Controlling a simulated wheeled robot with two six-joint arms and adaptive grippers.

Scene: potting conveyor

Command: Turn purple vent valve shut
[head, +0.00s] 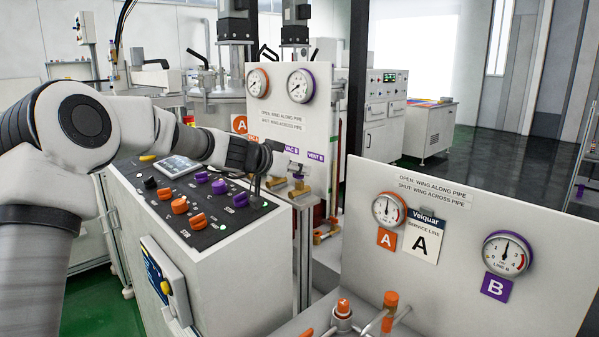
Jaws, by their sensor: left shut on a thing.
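My left arm reaches in from the left, and its dark gripper (283,164) is at the lower part of the back white panel (282,104), in front of the VENT B label (315,156). The gripper is shut on the purple vent valve (298,175), of which only a small part shows beside the fingers. The fingers hide most of its wing, so I cannot tell whether it lies along or across the pipe. Brass fittings (299,189) show just below. A purple VAC B label (292,150) is just left of the VENT B label. My right gripper is not in view.
A control console (222,236) with orange, purple and black knobs stands below my left arm. A nearer white panel (456,262) with two gauges and A and B labels fills the right front. Orange-handled valves (390,300) stand before it. Open floor lies behind, at right.

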